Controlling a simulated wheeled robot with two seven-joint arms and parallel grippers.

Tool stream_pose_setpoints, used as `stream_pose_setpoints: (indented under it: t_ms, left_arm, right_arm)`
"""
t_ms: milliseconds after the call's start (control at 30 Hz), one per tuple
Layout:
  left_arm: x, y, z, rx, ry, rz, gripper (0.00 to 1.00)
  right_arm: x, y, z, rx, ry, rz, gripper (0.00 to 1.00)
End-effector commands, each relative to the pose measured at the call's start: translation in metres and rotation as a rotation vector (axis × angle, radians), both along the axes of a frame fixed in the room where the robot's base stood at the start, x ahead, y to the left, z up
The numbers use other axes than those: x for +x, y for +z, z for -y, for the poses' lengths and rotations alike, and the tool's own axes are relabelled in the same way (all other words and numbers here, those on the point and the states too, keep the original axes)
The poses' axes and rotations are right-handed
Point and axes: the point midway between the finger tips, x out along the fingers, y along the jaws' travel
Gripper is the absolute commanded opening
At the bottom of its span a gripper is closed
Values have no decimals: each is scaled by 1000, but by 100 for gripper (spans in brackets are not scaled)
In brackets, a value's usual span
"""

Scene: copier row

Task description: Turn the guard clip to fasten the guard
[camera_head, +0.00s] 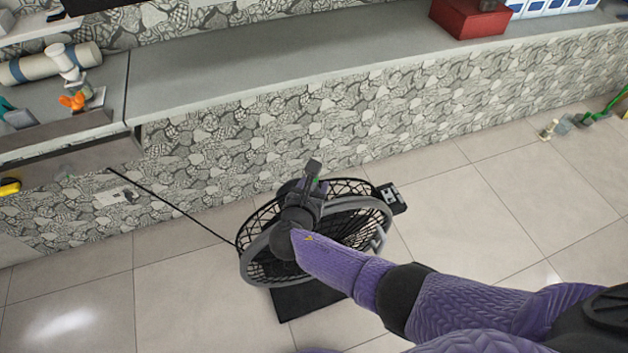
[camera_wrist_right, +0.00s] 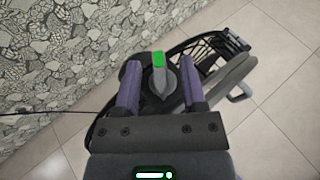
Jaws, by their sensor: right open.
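A floor fan with a black wire guard (camera_head: 262,215) and a thick grey ring (camera_head: 255,262) stands on the tiled floor, in the middle of the head view. A grey pointed piece with a green end, which looks like the guard clip (camera_wrist_right: 160,82), shows in the right wrist view. My right gripper (camera_head: 305,188) is over the fan and hides its middle. In the wrist view my right gripper (camera_wrist_right: 160,78) is open, with one purple finger on each side of the clip. A narrow gap seems to show on both sides. My left gripper is not in view.
A grey handle-like loop (camera_wrist_right: 240,92) sticks out at the fan's right rim. A black cord (camera_head: 172,206) runs from the fan to a wall outlet (camera_head: 117,197). A stone-patterned wall with a grey counter (camera_head: 300,65) stands behind.

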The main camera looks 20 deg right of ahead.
Motion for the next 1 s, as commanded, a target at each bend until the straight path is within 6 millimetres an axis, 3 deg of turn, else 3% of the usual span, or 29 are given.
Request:
stream_pose_setpoints:
  t_ms: [133, 367, 833, 933, 1000]
  left_arm:
    - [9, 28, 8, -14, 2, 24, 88]
    - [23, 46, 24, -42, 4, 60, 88]
    - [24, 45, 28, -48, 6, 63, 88]
    - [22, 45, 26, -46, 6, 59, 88]
    - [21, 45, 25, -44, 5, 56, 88]
  right_arm:
    - [-29, 24, -19, 4, 3, 2, 53]
    - [-64, 37, -42, 2, 1, 2, 53]
    - [-69, 36, -45, 1, 0, 2, 53]
    - [-76, 22, -40, 46, -20, -26, 53]
    - [-97, -12, -29, 176, -87, -96, 53]
